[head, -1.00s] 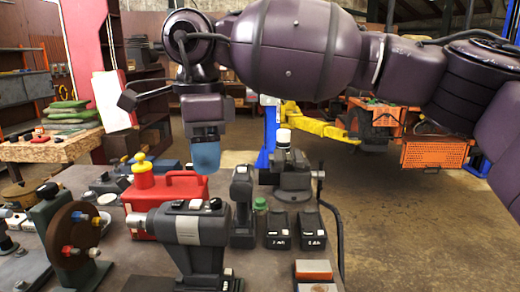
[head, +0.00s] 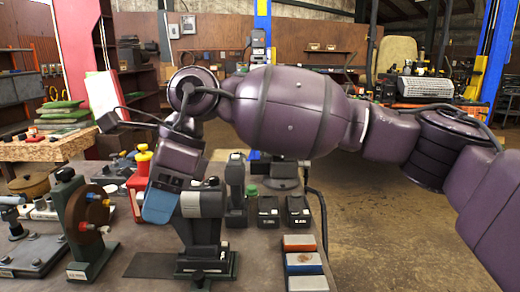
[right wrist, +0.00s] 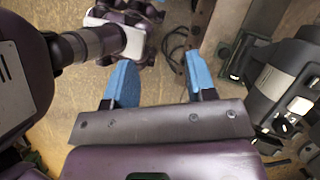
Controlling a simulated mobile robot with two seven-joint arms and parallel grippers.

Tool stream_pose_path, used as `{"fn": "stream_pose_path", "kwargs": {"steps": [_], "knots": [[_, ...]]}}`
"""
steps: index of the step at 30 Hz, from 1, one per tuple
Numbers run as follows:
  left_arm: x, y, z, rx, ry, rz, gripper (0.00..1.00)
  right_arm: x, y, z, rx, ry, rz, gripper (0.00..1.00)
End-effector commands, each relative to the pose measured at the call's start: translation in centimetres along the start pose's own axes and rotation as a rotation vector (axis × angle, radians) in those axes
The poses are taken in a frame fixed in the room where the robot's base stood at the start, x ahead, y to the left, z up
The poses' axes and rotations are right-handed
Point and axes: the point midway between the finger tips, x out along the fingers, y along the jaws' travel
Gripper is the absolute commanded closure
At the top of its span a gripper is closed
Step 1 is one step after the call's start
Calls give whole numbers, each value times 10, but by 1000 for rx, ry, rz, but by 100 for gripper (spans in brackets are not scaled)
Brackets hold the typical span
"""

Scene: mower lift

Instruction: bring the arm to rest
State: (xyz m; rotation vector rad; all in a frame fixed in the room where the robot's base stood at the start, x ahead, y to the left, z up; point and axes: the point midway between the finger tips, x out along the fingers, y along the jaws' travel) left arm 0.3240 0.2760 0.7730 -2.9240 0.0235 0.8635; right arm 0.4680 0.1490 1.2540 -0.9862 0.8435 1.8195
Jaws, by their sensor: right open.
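My right arm (head: 290,110) spans the head view from the right edge, purple and bulky. Its gripper (head: 158,205) hangs over the workbench (head: 150,264) with blue fingertips pointing down and slightly left. In the head view it overlaps a grey-and-black tool on a stand (head: 203,205). The right wrist view shows the two blue fingers (right wrist: 160,82) spread apart with nothing between them. The grey-and-black tool (right wrist: 285,90) is to the right of the fingers there, apart from them. My left gripper is not in view.
A wheel device (head: 85,215) stands left of the gripper. A red case with a yellow knob (head: 142,165) is mostly hidden behind it. Black chargers (head: 283,211) and coloured blocks (head: 303,262) lie to the right.

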Motion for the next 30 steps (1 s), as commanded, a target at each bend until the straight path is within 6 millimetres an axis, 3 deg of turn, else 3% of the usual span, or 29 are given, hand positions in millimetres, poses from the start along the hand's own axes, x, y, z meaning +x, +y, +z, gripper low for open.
{"fn": "stream_pose_path", "kwargs": {"steps": [3, 8, 12, 17, 23, 30], "knots": [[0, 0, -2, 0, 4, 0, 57, 23, 11, 13, 41, -222, 76, 49], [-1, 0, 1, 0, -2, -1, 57, 34, 24, 32, 141, -555, 173, 49], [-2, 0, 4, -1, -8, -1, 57, 28, 30, 42, 261, -841, 252, 49], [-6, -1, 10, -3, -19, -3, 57, 10, 29, 38, 433, -1161, 335, 49], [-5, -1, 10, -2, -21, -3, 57, -16, 15, 7, 695, -1541, 423, 49], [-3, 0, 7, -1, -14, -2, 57, -36, -7, -68, 1068, -1963, 505, 49]]}}
